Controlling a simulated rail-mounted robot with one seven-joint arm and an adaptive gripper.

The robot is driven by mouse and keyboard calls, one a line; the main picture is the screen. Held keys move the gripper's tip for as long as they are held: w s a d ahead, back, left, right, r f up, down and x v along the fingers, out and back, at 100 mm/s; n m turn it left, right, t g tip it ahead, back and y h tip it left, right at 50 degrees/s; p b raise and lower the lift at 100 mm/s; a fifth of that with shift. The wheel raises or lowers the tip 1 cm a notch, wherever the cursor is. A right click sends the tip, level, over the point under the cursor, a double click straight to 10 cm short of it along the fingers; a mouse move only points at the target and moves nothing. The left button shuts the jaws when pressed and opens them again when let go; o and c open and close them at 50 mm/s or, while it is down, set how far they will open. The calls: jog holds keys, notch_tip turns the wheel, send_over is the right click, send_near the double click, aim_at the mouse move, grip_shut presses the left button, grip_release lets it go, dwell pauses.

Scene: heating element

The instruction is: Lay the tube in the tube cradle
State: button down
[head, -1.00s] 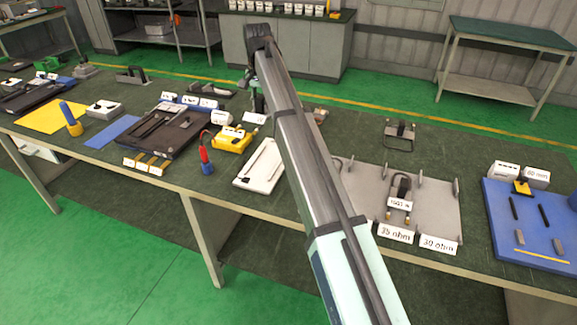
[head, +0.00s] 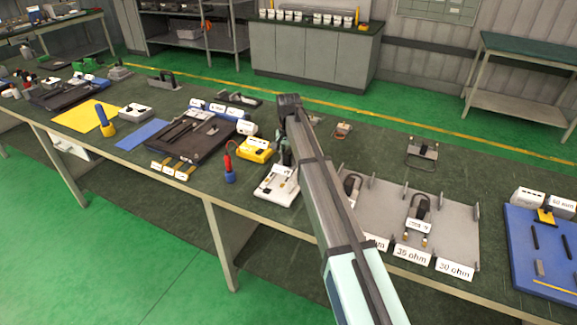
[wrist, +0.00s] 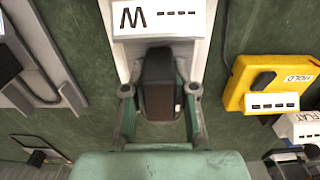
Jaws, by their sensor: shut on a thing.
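In the head view my gripper (head: 286,150) is partly hidden by my arm. The tube's white plate (head: 281,172) and small brass-coloured ends show there over a white board (head: 268,197), which looks like the tube cradle. The board's edge also shows under the plate in the wrist view (wrist: 206,40). I cannot tell whether the tube touches the board. The cradle's grooves are mostly covered.
A grey rack (head: 455,215) with dark heating elements and ohm labels stands right of the board. A yellow meter (head: 255,150) and a red-and-blue tool (head: 229,170) stand to its left. The bench is clear in front of the board.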

aim_at(288, 152)
jog(key=shift+f+p, duration=0.5)
jog(key=shift+f, duration=1.65)
jog(key=shift+f, duration=0.1)
jog(key=c, duration=0.9)
grip_release()
notch_tip(288, 152, up, 12)
jog(key=b, duration=0.2)
jog(key=shift+b, duration=0.35)
jog(key=shift+s, duration=0.1)
